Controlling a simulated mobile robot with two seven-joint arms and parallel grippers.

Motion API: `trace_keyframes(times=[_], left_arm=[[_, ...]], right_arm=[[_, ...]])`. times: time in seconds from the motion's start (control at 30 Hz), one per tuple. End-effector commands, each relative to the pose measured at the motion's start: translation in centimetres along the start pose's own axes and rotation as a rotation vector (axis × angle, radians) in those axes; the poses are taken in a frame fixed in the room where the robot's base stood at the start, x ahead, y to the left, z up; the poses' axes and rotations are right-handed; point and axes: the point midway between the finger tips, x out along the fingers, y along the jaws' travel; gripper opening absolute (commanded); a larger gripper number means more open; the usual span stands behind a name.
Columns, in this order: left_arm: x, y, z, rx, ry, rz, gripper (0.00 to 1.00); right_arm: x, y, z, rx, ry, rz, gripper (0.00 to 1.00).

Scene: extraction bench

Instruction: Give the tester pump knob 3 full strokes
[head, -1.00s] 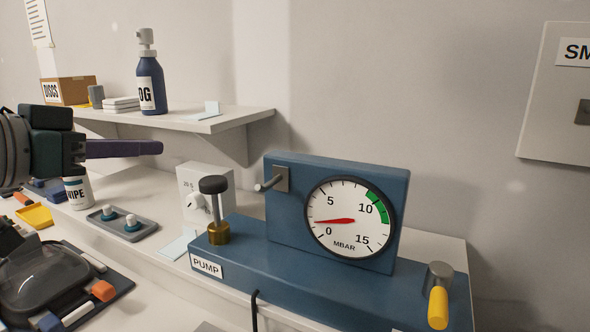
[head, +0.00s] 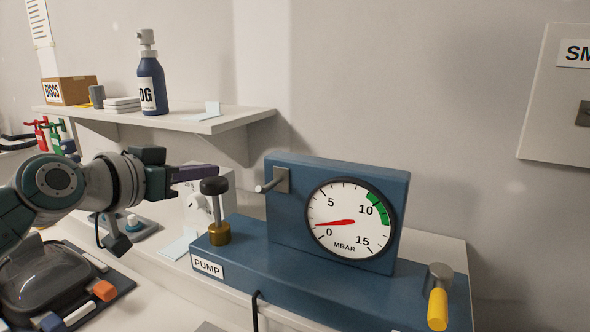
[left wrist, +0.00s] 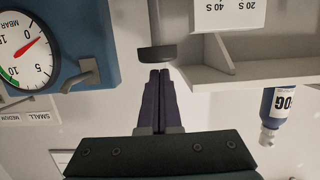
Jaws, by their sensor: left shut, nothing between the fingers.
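The pump knob (head: 214,186) is a black disc on a steel rod above a brass collar (head: 219,235), at the left end of the blue tester (head: 330,283). The rod stands well out of the collar. The knob also shows in the left wrist view (left wrist: 157,54), just beyond the fingertips. My left gripper (head: 214,171) is shut and empty, its fingertips close by the top of the knob; I cannot tell whether they touch. The round gauge (head: 350,219) has its red needle near 0. My right gripper is not in view.
A lever (head: 268,186) sits on the tester's upright panel and a yellow handle (head: 438,308) at its right end. A shelf (head: 190,121) with a blue bottle (head: 151,83) is above.

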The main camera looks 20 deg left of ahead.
Motion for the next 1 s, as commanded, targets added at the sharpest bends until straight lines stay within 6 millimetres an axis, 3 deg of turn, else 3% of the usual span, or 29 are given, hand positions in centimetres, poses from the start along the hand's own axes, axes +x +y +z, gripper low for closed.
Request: trace_keyframes(times=[0.37,0.73,1.0], left_arm=[[0.1,0.0,0.3,-0.001,0.000,0.000,0.00],[1.3,0.0,5.5,0.001,-0.003,0.001,0.00],[1.4,0.1,6.0,0.000,-0.007,0.001,0.00]], right_arm=[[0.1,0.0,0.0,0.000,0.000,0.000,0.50],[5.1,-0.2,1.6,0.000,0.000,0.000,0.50],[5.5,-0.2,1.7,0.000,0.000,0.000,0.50]])
